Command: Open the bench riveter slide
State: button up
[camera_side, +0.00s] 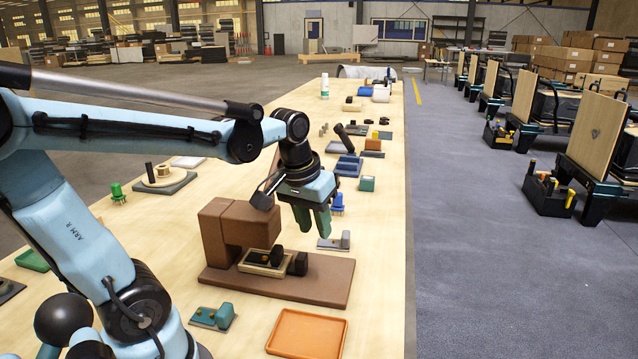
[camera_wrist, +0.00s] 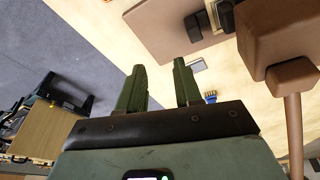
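The bench riveter is a brown body (camera_side: 225,228) on a flat brown base (camera_side: 325,275); its body (camera_wrist: 275,38) and base (camera_wrist: 165,22) also show at the top right of the wrist view. A small cream-edged slide (camera_side: 258,268) with dark blocks sits low in front of the body. A black block (camera_side: 298,264) stands at its right end; dark parts (camera_wrist: 193,26) show in the wrist view. My gripper (camera_side: 315,234) is open and empty, pointing down above and behind the slide, apart from it. Its green fingers (camera_wrist: 158,88) have a clear gap between them.
An orange tray (camera_side: 308,333) and a teal fixture (camera_side: 213,317) lie in front of the riveter. A grey plate with a block (camera_side: 336,242) and a blue brush-like piece (camera_side: 337,203) lie behind it. The table's right edge is close to the base.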

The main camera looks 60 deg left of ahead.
aim_at(302, 256)
jog(key=a+n+g, duration=0.3)
jog(key=a+n, duration=0.1)
jog(key=a, duration=0.2)
jog(key=shift+h, duration=0.4)
jog(key=f, duration=1.2)
jog(key=shift+w+a+f, duration=0.15)
jog(key=shift+w+f, duration=0.05)
jog(key=shift+w, duration=0.05)
grip_shut()
